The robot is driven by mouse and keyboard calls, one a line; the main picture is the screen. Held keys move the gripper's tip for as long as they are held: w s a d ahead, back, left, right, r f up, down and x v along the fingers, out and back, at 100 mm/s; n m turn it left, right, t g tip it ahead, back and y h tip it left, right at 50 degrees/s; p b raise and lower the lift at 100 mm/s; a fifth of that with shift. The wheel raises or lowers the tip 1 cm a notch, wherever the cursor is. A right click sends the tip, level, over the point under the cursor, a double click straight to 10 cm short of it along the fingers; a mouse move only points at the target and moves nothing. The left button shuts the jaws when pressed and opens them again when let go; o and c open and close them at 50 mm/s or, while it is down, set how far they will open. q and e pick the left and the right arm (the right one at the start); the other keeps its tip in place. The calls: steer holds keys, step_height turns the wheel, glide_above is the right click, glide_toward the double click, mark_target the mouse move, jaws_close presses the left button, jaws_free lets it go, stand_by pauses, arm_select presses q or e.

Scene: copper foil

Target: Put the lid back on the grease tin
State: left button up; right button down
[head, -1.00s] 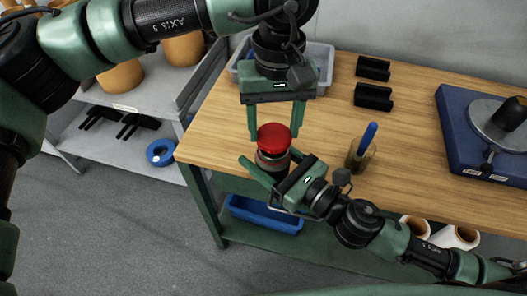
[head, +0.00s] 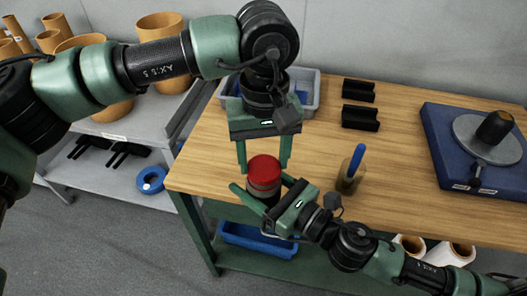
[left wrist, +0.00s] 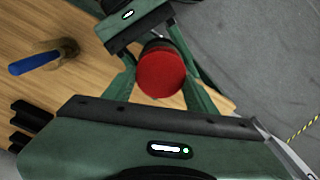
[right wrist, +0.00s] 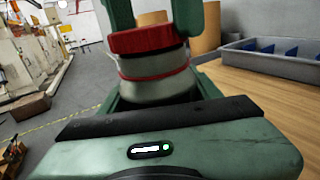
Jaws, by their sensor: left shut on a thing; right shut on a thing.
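The red lid (head: 264,169) is held between the fingers of my left gripper (head: 264,164), which reaches down from above and is shut on it. The lid's round top faces the camera in the left wrist view (left wrist: 161,72). Below it, the grey grease tin (right wrist: 158,88) with a thin red band is gripped by my right gripper (head: 262,190), coming in from the right. In the right wrist view the lid (right wrist: 145,39) is at the top of the tin with no clear gap; I cannot tell whether it is fully seated. Fingers partly hide both.
The wooden bench (head: 390,185) lies behind and right of the tin. A grey shelf (head: 150,190) stands left.

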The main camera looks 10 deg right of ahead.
arm_select(q)
steer(key=shift+f, duration=0.6)
stand_by(0.6)
steer(key=m, duration=0.6)
steer(key=shift+d, duration=0.1)
steer(key=m, duration=0.4)
steer(key=shift+s, duration=0.1)
steer(key=m, duration=0.3)
steer(key=shift+m, duration=0.4)
steer(key=o, duration=1.3)
steer(key=shift+r, duration=0.1)
